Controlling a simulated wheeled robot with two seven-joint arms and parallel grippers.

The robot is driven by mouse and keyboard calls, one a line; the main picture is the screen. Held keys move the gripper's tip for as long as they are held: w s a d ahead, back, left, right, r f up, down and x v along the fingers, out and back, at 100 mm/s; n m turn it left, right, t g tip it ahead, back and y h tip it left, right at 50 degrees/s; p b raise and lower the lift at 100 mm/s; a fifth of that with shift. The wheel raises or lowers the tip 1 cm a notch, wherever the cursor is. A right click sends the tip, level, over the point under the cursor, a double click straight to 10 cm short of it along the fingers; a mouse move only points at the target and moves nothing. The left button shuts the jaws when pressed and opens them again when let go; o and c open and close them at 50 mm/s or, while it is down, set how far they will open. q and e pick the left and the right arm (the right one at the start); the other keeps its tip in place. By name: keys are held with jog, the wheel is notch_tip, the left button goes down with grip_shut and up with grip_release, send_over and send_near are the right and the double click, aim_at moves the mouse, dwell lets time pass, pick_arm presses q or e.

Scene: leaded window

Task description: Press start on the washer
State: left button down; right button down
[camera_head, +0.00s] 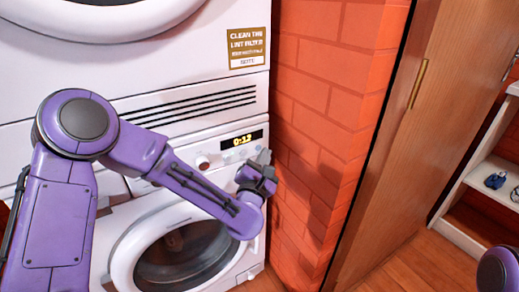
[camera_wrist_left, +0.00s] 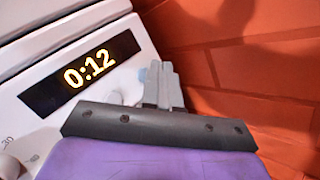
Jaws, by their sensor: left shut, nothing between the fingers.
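The white washer (camera_head: 118,236) stands below a second white machine, with a round glass door on its front. Its lit display (camera_head: 242,139) reads 0:12, and the same display (camera_wrist_left: 82,72) is large in the left wrist view. My left gripper (camera_head: 264,156) is shut and empty at the right end of the washer's control panel. In the left wrist view its closed fingertips (camera_wrist_left: 158,72) are over the panel's right edge, just right of the display, in front of a small pale bluish part. The fingers hide most of that part; I cannot tell whether they touch it. My right gripper is not in view.
An orange-red brick wall (camera_head: 325,95) rises close to the right of the washer and my left gripper. A wooden door (camera_head: 425,120) and a white shelf (camera_head: 480,185) with small blue items stand farther right. The upper machine (camera_head: 60,90) carries a lint filter sign (camera_head: 246,48).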

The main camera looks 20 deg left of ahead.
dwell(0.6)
pick_arm(q)
jog(key=shift+w+a, duration=0.3)
jog(key=shift+a, duration=0.05)
